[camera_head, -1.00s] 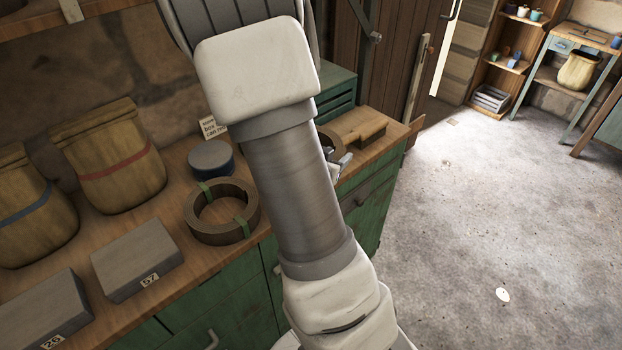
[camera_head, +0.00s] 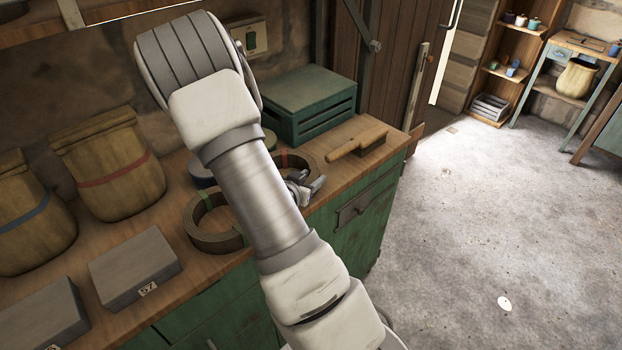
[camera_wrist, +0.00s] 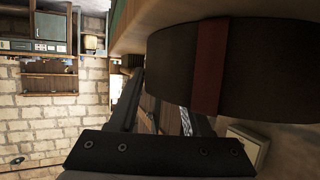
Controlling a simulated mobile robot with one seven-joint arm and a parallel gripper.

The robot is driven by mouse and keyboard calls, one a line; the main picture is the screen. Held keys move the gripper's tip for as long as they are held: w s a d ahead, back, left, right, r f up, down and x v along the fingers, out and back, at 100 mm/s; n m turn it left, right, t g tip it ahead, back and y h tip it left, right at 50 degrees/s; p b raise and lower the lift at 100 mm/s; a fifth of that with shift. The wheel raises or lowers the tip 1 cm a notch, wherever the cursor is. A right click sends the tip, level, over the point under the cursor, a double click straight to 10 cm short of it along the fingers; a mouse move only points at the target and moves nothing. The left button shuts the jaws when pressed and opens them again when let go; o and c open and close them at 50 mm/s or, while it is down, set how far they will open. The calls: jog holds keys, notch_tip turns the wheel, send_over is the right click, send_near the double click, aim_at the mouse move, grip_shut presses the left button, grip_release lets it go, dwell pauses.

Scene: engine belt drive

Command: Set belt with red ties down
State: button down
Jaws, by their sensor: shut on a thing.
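The belt with red ties is a dark brown coil (camera_head: 313,166) at the bench's front edge, partly hidden behind my arm in the head view. One red tie shows on it. In the wrist view the belt (camera_wrist: 265,75) fills the upper right, with a red tie around its band. My gripper (camera_head: 307,187) is at the belt's near side and shut on its band. I cannot tell whether the belt touches the bench top. In the wrist view the fingertips are partly hidden by the belt.
A belt with green ties (camera_head: 206,238) lies just left, partly behind my arm. A brush (camera_head: 360,144) and a green crate (camera_head: 310,105) stand to the right and behind. Grey boxes (camera_head: 133,268) and sacks (camera_head: 110,170) occupy the left of the bench (camera_head: 340,180).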

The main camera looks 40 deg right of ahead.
jog(key=shift+c, duration=1.7)
grip_release()
